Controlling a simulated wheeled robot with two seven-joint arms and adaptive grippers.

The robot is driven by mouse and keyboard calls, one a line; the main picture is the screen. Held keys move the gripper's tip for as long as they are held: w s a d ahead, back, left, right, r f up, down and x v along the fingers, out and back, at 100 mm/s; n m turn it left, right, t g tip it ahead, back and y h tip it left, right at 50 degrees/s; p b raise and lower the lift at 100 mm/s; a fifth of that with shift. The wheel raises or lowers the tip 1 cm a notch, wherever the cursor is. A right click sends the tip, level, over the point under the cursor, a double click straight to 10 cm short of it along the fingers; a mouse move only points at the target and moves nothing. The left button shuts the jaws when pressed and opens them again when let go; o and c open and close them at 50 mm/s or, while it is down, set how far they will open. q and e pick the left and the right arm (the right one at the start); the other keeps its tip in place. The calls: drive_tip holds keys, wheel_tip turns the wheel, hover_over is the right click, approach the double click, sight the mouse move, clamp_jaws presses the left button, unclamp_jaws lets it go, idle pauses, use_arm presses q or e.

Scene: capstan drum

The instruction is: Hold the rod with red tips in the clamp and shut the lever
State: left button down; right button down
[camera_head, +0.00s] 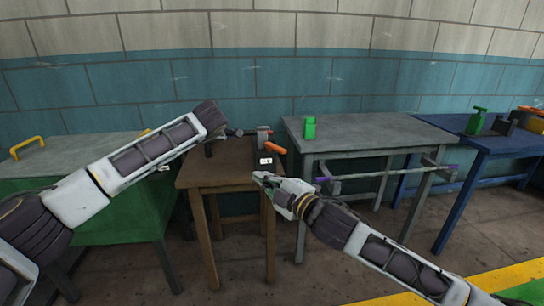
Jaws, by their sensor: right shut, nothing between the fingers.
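A small grey clamp (263,138) with an orange lever (275,147) stands near the back of the brown table (225,176). I cannot make out a rod with red tips. My right gripper (260,178) is shut and empty, in front of the brown table's right edge and apart from the clamp. My left arm reaches over the brown table's left side.
A black-and-white card (264,161) is on the brown table. A green bench (105,150) with a yellow handle is at left. A blue table (490,143) at right bears green, dark and orange clamps.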

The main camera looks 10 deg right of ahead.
sight(275, 150)
drive_tip(key=shift+w+d+r+n+t+h, duration=0.1)
drive_tip(key=shift+w+d+n+t+h, duration=0.25)
drive_tip(key=shift+d+h, duration=0.25)
drive_tip(key=shift+w+d+f+n+t+h, duration=0.1)
drive_tip(key=shift+w+d+n+t+h, duration=0.15)
drive_tip(key=shift+d+n+h, duration=0.35)
drive_tip(key=shift+w+d+r+n+t+h, duration=0.1)
drive_tip(key=shift+w+d+n+t+h, duration=0.15)
drive_tip(key=shift+d+h, duration=0.4)
drive_tip(key=shift+w, duration=0.15)
drive_tip(key=shift+w, duration=5.65)
